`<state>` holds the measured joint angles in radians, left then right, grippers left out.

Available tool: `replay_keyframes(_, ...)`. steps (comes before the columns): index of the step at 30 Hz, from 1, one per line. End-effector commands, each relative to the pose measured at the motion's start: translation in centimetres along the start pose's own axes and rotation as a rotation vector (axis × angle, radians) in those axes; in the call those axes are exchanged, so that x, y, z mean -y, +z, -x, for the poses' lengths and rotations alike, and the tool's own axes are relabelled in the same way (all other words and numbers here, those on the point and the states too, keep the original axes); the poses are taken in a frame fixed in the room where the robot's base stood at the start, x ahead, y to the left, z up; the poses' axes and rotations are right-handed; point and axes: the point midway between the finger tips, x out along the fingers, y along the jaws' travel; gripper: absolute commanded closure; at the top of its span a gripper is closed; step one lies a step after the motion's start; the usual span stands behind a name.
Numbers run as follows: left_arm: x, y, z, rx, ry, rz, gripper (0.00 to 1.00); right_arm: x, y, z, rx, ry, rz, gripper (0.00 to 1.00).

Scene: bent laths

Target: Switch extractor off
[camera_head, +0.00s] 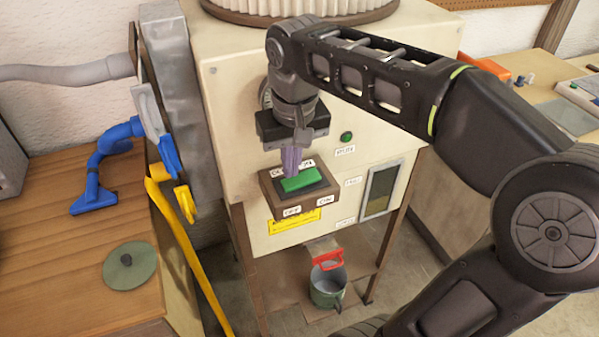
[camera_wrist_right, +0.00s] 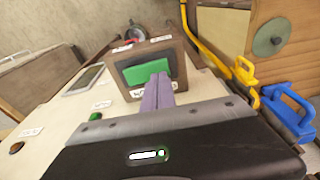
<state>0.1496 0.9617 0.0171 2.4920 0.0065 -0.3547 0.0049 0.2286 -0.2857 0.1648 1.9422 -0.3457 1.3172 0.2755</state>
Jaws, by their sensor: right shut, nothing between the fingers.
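The extractor (camera_head: 230,75) is a large cream cabinet on legs. On its front is a brown switch box (camera_head: 272,192) with a green rocker (camera_head: 302,181) and small labels, among them OFF and ON below the rocker. The box and the green rocker (camera_wrist_right: 147,72) also show in the right wrist view. My right gripper (camera_head: 292,172) is shut and empty, its purple fingers close together. The fingertips are at the rocker's upper left in the head view and overlap its edge in the wrist view. I cannot tell whether they touch it. My left gripper is not in view.
A small green round button (camera_head: 347,137) and a dark window panel (camera_head: 380,190) are on the cabinet front. A metal pot (camera_head: 327,287) stands below. To the left is a wooden bench (camera_head: 60,230) with a blue hose nozzle (camera_head: 95,190) and a green disc (camera_head: 130,266).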

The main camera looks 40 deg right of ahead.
Motion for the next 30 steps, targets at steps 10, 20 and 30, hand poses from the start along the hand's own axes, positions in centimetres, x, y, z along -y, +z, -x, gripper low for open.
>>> replay_keyframes(10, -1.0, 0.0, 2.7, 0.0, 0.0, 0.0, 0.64, 0.0, -0.5, 3.5, 0.0, 0.0, 0.0, 1.0)
replay_keyframes(20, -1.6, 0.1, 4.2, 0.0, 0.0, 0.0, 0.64, 0.0, -0.8, 5.4, 0.0, 0.0, 0.0, 1.0)
replay_keyframes(30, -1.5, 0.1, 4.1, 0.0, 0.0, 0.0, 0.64, 0.0, -0.8, 5.3, 0.0, 0.0, 0.0, 1.0)
